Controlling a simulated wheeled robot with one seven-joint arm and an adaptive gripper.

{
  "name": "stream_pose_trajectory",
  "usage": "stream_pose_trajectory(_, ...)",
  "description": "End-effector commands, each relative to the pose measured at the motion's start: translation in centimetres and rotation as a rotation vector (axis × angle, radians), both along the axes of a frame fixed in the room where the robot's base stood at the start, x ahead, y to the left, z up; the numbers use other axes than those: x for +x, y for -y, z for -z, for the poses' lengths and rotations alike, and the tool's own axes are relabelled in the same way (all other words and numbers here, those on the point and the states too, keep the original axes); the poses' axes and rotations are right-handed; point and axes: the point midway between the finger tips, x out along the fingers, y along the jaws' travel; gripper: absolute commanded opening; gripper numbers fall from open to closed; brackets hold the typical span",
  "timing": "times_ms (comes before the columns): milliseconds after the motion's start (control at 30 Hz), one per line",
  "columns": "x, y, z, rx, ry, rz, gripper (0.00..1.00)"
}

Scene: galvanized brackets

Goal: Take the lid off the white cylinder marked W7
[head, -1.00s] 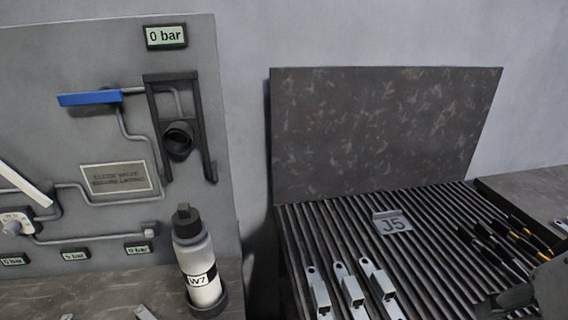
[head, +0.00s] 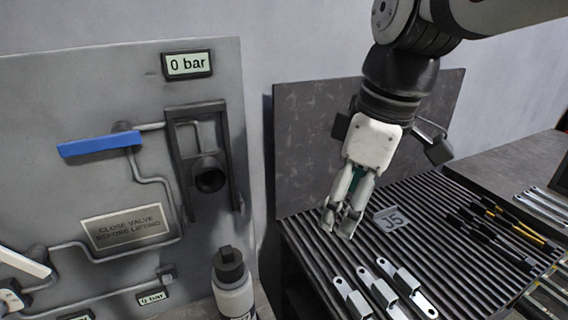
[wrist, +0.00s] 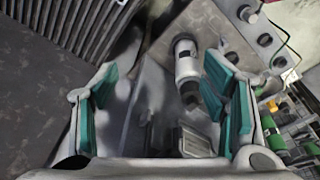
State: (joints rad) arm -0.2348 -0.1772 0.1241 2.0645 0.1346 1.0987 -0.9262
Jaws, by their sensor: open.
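The white cylinder (head: 235,297) stands upright at the bottom of the head view, in front of the grey panel. Its black lid (head: 228,264) with a small knob is on top. Its W7 label is mostly cut off by the frame's lower edge. In the wrist view a white cylinder (wrist: 187,64) with dark ends shows between the fingers, farther off. My gripper (head: 342,222) is open and empty, pointing down over the ribbed surface, to the right of the cylinder and apart from it. Its green finger pads show in the wrist view (wrist: 165,100).
The grey panel (head: 70,180) carries a blue lever (head: 98,144), pipes, a black bracket frame (head: 176,160) and a "0 bar" display (head: 188,65). Metal brackets (head: 401,285) and a J5 plate (head: 390,219) lie on the ribbed surface (head: 310,240). Pen-like tools (head: 520,233) lie right.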

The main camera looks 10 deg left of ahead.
Motion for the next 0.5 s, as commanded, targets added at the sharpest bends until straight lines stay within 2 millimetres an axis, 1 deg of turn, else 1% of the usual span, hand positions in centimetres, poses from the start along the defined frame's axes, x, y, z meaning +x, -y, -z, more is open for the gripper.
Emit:
stream_pose_trajectory(33, 0.3, -2.6, -0.5, 0.003, -0.022, -0.139, 0.67)
stream_pose_trajectory(67, 0.6, -4.0, -0.6, 0.005, -0.030, -0.222, 0.67)
stream_pose_trajectory(100, 0.9, -5.9, -0.7, 0.013, -0.038, -0.327, 0.67)
stream_pose_trajectory(167, 1.1, -8.4, -0.6, 0.025, -0.050, -0.472, 0.67)
stream_pose_trajectory(200, 1.1, -10.0, -0.5, 0.035, -0.056, -0.559, 0.67)
stream_pose_trajectory(233, 1.1, -11.1, -0.4, 0.044, -0.061, -0.617, 0.67)
stream_pose_trajectory(300, 1.1, -13.1, -0.3, 0.061, -0.065, -0.730, 0.67)
stream_pose_trajectory(400, 1.0, -15.0, 0.0, 0.079, -0.069, -0.832, 0.67)
stream_pose_trajectory(500, 0.9, -15.9, 0.3, 0.090, -0.070, -0.882, 0.67)
